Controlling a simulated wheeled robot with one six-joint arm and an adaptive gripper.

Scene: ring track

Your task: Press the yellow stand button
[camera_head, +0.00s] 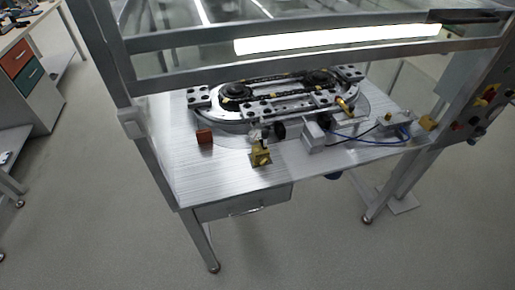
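A control panel (478,112) on the grey upright at the right edge carries several small coloured knobs or buttons. A small yellow-brown stand-like block (261,157) is near the table's front edge. Which of these is the yellow stand button, I cannot tell at this size. My gripper is not in view.
The metal table (225,178) bears an oval ring track (280,98), a red-brown block (204,137), a grey box (314,137) and blue cables (378,141). A frame rail (190,40) crosses above. Floor in front is clear.

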